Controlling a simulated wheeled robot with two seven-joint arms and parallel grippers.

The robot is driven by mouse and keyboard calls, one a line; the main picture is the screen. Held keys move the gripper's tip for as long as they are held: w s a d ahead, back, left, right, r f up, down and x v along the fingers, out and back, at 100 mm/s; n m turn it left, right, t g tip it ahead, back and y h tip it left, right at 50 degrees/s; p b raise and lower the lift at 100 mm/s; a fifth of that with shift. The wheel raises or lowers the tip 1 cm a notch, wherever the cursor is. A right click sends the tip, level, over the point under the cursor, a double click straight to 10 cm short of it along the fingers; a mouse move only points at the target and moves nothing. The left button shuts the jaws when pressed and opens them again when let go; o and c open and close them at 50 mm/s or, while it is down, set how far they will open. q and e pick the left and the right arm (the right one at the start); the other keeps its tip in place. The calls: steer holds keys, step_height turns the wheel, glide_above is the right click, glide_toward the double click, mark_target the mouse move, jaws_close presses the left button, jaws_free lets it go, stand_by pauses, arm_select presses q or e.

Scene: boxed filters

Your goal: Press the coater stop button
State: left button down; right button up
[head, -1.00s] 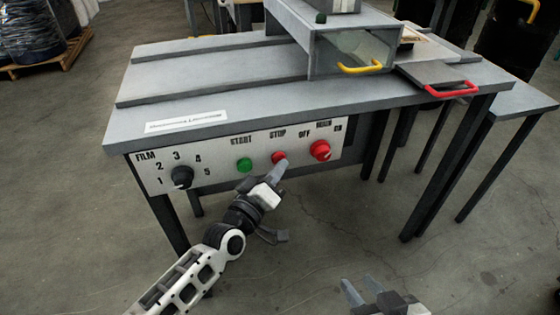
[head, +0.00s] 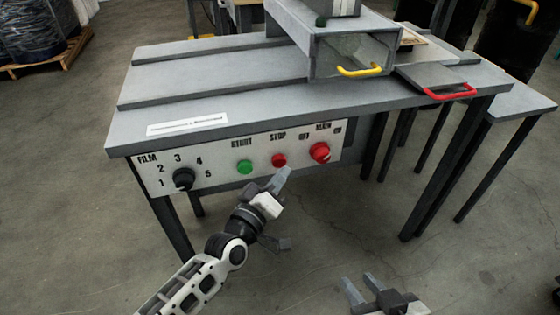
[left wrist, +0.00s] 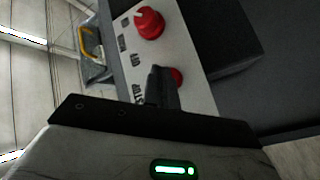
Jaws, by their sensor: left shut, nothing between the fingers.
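The red stop button (head: 279,160) sits on the white control panel (head: 215,176) under the STOP label, between the green start button (head: 244,167) and the larger red main knob (head: 320,152). My left gripper (head: 283,174) is shut and empty, its fingertips just below and in front of the stop button, apart from it in the head view. In the left wrist view the shut fingers (left wrist: 160,78) partly cover the stop button (left wrist: 177,77), and the main knob (left wrist: 149,23) shows above. My right gripper (head: 361,287) is open and empty at the bottom, away from the panel.
A black film selector knob (head: 183,179) is at the panel's left. The grey coater table (head: 220,89) carries a box with a yellow handle (head: 360,71) and a plate with a red handle (head: 450,91). The floor in front is clear.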

arm_select(q)
steer(key=shift+s, duration=0.1)
steer(key=s, duration=0.1)
steer(key=s+d+p, duration=0.1)
steer(key=s, duration=0.1)
steer(key=s+p, duration=0.1)
steer(key=shift+s+d, duration=0.3)
steer(key=shift+s, duration=0.1)
stand_by(0.7)
